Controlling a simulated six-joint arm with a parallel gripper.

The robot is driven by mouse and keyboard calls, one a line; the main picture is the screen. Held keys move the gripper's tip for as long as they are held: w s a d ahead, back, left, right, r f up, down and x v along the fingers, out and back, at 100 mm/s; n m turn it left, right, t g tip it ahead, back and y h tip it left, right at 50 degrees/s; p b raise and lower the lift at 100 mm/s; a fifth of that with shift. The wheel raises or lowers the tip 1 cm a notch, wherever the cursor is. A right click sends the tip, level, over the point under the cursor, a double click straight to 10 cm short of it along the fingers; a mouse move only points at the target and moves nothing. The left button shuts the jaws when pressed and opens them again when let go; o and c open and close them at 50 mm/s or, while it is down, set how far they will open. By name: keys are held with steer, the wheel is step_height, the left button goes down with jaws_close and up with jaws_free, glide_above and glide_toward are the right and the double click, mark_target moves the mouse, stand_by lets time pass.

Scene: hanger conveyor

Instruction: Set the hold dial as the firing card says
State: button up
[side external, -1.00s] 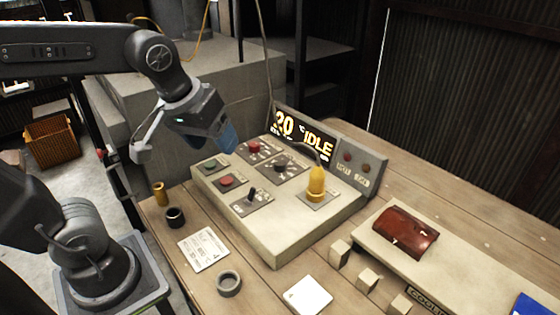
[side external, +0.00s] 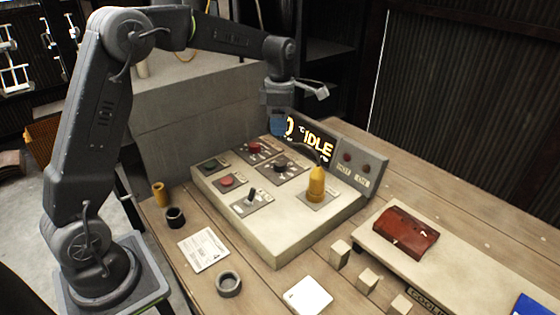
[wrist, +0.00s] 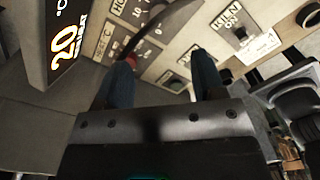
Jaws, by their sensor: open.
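The control panel (side external: 290,235) is a pale sloped box on the bench. A red knob (side external: 254,147) and a dark knob (side external: 281,164) sit on marked plates at its back. The dark knob may be the hold dial; its lettering is too small here. In the wrist view a plate reading "HO..." (wrist: 117,42) is partly covered by a dark curved cable. A printed white card (side external: 203,250), likely the firing card, lies left of the panel; its text is unreadable. My gripper (side external: 277,122) is open and empty above the panel's back, its blue fingers also in the wrist view (wrist: 162,76).
The display (side external: 318,143) reads "IDLE" and, in the wrist view, "20" (wrist: 65,42). A yellow plug (side external: 316,186) with a cable stands on the panel. Toggle, buttons, a dark ring (side external: 229,284) and a red-brown case (side external: 405,232) are nearby.

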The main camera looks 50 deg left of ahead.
mark_target(280, 163)
step_height(280, 163, down, 12)
steer(key=shift+f, duration=0.25)
stand_by(0.3)
steer(key=c, duration=0.9)
